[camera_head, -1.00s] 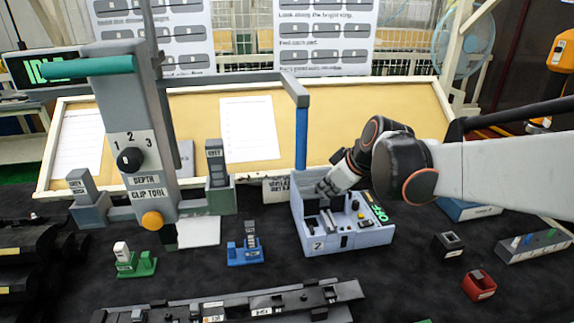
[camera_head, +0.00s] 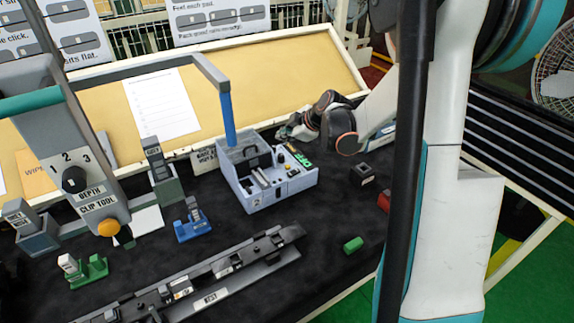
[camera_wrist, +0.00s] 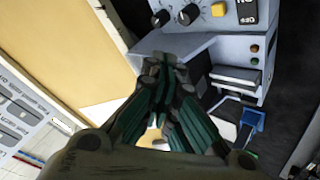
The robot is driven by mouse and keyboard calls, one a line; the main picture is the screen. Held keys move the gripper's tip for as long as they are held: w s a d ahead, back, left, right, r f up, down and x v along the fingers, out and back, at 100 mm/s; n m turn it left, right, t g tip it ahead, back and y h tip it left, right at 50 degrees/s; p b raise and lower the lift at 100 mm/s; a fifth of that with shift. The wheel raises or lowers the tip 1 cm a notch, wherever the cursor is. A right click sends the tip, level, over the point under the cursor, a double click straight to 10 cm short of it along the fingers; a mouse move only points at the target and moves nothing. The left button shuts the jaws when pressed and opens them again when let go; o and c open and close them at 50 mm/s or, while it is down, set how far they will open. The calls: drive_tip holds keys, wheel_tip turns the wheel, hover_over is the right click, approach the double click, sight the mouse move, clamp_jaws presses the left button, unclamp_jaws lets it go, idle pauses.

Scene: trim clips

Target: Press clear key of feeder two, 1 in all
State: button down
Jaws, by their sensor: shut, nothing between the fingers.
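Feeder two, a pale blue-grey box (camera_head: 268,196) marked 2, stands on the dark table in the head view. Its top has knobs, a yellow button and a green-lit display (camera_head: 301,160). In the wrist view its panel (camera_wrist: 205,42) shows dark knobs, a yellow knob (camera_wrist: 218,10) and two small round buttons (camera_wrist: 254,55) on one face. I cannot tell which control is the clear key. My gripper (camera_head: 284,134) is just behind the feeder's far edge. In the wrist view its fingertips (camera_wrist: 165,62) are together, empty, and appear apart from the controls.
A blue post on a grey arm (camera_head: 227,118) rises by the feeder's back corner. The clip tool (camera_head: 92,195) stands at left. A blue fixture (camera_head: 192,224), a long rail (camera_head: 215,275), a green block (camera_head: 353,245) and a dark block (camera_head: 362,174) lie around it.

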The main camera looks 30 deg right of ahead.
sight(286, 167)
drive_tip(key=shift+f, duration=0.1)
drive_tip(key=shift+f+b, duration=3.1)
drive_tip(key=shift+f, duration=1.2)
drive_tip(key=shift+f, duration=0.2)
drive_tip(key=shift+f+b, duration=0.25)
drive_tip(key=shift+b, duration=0.2)
drive_tip(key=shift+f+b, duration=0.45)
drive_tip(key=shift+f, duration=0.05)
drive_tip(key=shift+r, duration=0.15)
drive_tip(key=shift+r+p, duration=0.6)
drive_tip(key=shift+r, duration=0.2)
